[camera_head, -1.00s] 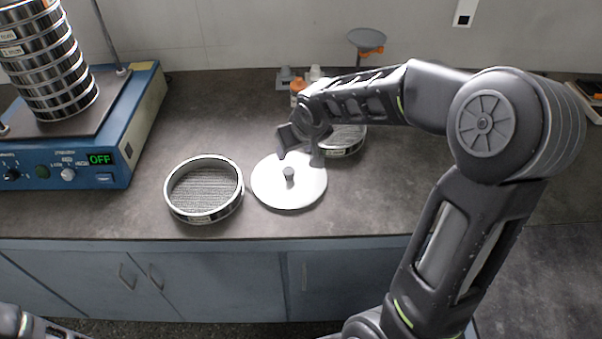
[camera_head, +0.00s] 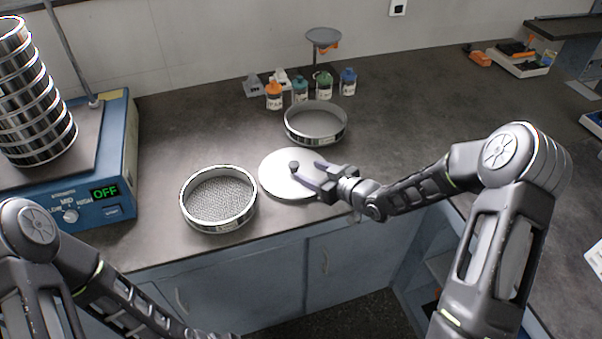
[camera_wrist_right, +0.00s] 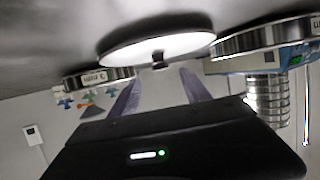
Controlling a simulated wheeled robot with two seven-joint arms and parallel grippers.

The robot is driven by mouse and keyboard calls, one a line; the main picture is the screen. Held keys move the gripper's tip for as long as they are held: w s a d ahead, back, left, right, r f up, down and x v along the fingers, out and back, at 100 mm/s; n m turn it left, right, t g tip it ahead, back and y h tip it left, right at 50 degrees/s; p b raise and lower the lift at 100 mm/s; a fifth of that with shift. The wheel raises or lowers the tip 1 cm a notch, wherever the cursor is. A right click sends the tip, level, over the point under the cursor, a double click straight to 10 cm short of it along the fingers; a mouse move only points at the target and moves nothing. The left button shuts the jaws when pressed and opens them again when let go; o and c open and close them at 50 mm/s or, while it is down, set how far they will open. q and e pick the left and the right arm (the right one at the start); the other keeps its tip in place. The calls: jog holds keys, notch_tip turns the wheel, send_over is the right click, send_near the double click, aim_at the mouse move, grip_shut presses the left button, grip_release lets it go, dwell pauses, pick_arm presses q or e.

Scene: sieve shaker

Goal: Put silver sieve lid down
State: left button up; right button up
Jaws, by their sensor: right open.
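The silver sieve lid (camera_head: 279,182) is a flat round disc with a small dark knob (camera_head: 294,166). It lies flat on the bench between two sieves. My right gripper (camera_head: 306,172) reaches over the lid from the right, its two fingers spread and pointing toward the knob. In the right wrist view, which is upside down, the lid (camera_wrist_right: 158,44) and its knob lie just beyond the parted fingertips (camera_wrist_right: 159,82), with nothing held between them. My left arm enters at lower left; its gripper is cut off by the bottom edge.
A mesh sieve (camera_head: 219,201) stands left of the lid and another sieve (camera_head: 316,122) behind it. Several small bottles (camera_head: 323,86) stand at the back. The blue shaker (camera_head: 120,150) with a sieve stack (camera_head: 35,95) is at left.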

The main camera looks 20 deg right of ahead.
aim_at(295, 165)
jog(key=shift+x, duration=1.05)
jog(key=shift+w+a+f, duration=0.1)
jog(key=shift+w+a, duration=0.05)
jog(key=shift+w, duration=0.05)
jog(key=shift+w+a+p, duration=0.25)
jog(key=shift+w+p, duration=0.15)
jog(key=shift+p, duration=0.15)
jog(key=p+x, duration=0.1)
jog(key=x, duration=0.2)
jog(key=shift+w+a+f, duration=0.1)
jog(key=shift+w+a, duration=0.05)
jog(key=shift+w, duration=0.1)
jog(key=shift+w+a+f, duration=0.1)
jog(key=shift+w+f, duration=0.1)
jog(key=shift+w, duration=0.1)
